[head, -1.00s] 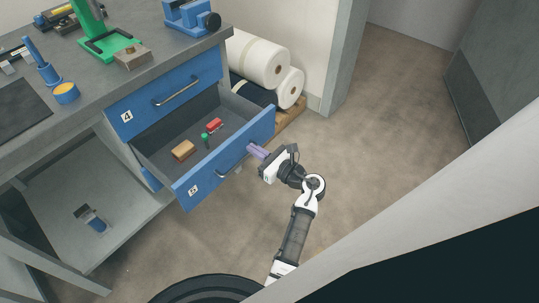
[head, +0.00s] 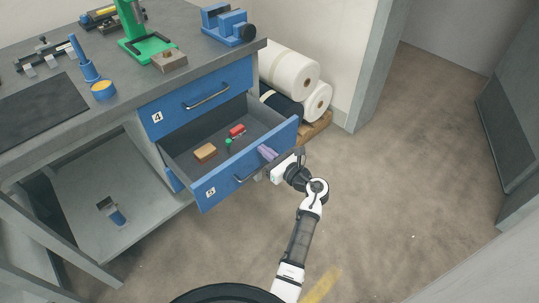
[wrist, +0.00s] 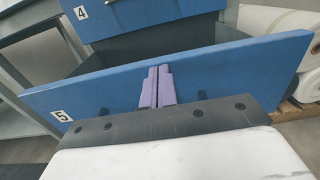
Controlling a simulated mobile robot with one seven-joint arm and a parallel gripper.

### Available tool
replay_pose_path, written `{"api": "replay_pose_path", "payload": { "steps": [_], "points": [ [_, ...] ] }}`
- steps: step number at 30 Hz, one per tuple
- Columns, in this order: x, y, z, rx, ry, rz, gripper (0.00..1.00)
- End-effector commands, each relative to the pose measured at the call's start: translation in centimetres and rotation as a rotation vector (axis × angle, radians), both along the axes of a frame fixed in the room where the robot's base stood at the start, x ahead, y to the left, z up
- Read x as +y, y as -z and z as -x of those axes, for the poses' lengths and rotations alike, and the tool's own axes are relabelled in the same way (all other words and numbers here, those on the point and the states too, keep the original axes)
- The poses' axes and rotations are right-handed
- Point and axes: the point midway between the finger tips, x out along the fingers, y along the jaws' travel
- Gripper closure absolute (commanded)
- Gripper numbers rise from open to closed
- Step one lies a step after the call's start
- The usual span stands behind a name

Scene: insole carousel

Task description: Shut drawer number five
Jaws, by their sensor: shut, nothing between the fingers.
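Drawer five (head: 225,188) stands well open below drawer four (head: 168,120), which is shut. Its blue front carries a label 5 and a bar handle (head: 243,178). The front also fills the middle of the wrist view (wrist: 240,67). A wooden block (head: 205,152), a red item (head: 237,131) and a small green item (head: 228,145) lie inside the drawer. My gripper (head: 266,153) is at the outer face of the front, near the handle. Its purple fingers (wrist: 157,86) are shut together with nothing between them. Whether they touch the front, I cannot tell.
White rolls (head: 290,70) lie right of the cabinet. The grey bench top (head: 120,125) holds a green press (head: 135,35) and a blue vise (head: 228,25). A low shelf (head: 85,195) is left of the drawer. The floor at right is clear.

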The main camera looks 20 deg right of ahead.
Motion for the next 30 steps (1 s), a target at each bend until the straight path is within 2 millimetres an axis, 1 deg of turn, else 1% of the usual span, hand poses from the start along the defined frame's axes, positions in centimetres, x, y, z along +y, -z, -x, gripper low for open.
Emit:
{"api": "replay_pose_path", "payload": {
  "steps": [5,15,21,27,30],
  "points": [
    [1.4,0.3,-3.4,-0.003,-0.007,0.001,1.00],
    [4.6,0.4,-12.2,-0.002,-0.005,0.002,1.00],
    [6.2,0.3,-16.8,-0.002,-0.004,0.002,1.00],
    [7.4,0.3,-20.2,-0.001,-0.003,0.002,1.00],
    [7.8,0.2,-21.4,0.000,-0.002,0.001,1.00]
  ]
}}
